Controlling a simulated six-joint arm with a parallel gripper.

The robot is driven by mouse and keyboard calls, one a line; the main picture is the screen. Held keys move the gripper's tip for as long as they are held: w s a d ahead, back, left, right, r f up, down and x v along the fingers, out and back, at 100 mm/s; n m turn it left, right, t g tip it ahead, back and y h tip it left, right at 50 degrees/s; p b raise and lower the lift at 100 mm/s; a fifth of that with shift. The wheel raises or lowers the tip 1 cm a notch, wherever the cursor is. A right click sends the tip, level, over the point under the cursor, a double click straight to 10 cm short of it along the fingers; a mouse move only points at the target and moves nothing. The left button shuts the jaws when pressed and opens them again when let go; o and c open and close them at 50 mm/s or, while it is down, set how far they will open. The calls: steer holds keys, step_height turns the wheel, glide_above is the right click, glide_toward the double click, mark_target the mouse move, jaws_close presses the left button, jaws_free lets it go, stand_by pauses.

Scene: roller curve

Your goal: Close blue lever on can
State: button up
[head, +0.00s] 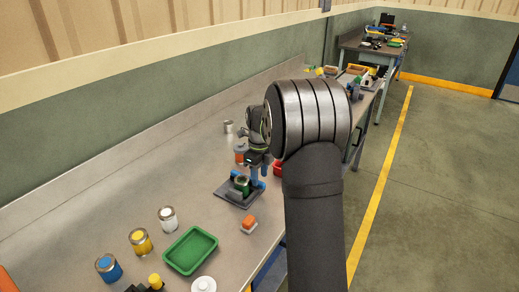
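A green can (242,185) stands on a dark base plate (228,195) on the workbench. Blue parts, which look like the blue lever (255,176), rise beside the can on its right. How far the lever is swung is too small to tell. My gripper (257,162) points down just above and behind the lever, close to it or touching it; I cannot tell which. My arm hides part of the area to the right. The fingers are too small and dark to show whether they are open or shut.
A red bin (278,168) is partly behind my arm. The bench's left side is clear.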

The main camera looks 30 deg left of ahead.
step_height(320, 180, up, 15)
steer(key=shift+f, duration=0.15)
stand_by(0.9)
step_height(320, 180, down, 18)
steer(key=shift+r, duration=0.25)
steer(key=shift+r, duration=0.1)
stand_by(0.4)
step_height(320, 180, up, 17)
step_height(320, 180, down, 17)
steer(key=shift+r, duration=0.1)
steer(key=shift+w+f, duration=0.15)
steer(key=shift+f, duration=0.1)
steer(key=shift+w+n, duration=0.45)
steer(key=shift+n, duration=0.15)
